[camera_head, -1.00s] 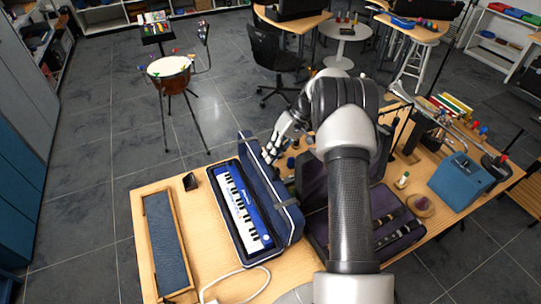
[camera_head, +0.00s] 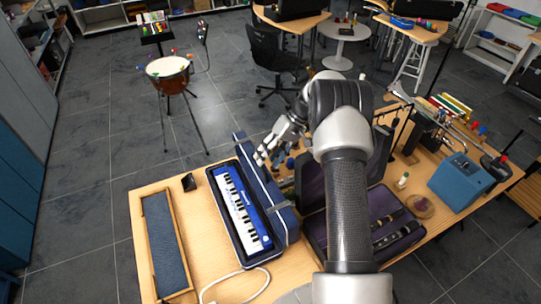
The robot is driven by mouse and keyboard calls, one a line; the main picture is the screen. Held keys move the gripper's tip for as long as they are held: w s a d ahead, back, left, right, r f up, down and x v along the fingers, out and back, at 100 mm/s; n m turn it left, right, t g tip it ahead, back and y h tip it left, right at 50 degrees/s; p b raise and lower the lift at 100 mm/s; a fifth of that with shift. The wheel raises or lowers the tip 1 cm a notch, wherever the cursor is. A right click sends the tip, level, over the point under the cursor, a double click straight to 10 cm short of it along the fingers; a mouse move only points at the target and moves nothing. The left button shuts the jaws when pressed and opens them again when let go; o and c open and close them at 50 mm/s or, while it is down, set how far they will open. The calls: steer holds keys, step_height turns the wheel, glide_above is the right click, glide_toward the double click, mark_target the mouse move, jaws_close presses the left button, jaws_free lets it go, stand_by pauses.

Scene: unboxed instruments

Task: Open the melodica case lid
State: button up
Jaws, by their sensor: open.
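The melodica case (camera_head: 217,196) lies on the wooden table with its lid (camera_head: 262,190) raised along its right side. The blue melodica (camera_head: 243,214) with its white and black keys shows inside the case. My gripper (camera_head: 263,157) is open, close to the far part of the lid on its right side. I cannot tell whether its fingers touch the lid. My arm comes in from the lower right and hides part of the table behind it.
An open dark case with purple lining (camera_head: 382,213) stands right of the melodica case. A blue-padded wooden tray (camera_head: 166,245) lies at left, near a small black object (camera_head: 189,182). A white tube (camera_head: 235,272) lies in front. A blue box (camera_head: 461,180) stands at right.

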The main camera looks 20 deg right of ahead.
steer(key=shift+o, duration=0.3)
steer(key=shift+s+d+f, duration=0.1)
steer(key=shift+s+f, duration=0.15)
steer(key=shift+f, duration=0.35)
steer(key=shift+d+r, duration=0.2)
steer(key=shift+c, duration=0.3)
steer(key=v, duration=1.2)
steer(key=shift+w+a+r, duration=0.25)
steer(key=shift+a+r, duration=0.05)
steer(key=shift+r, duration=0.05)
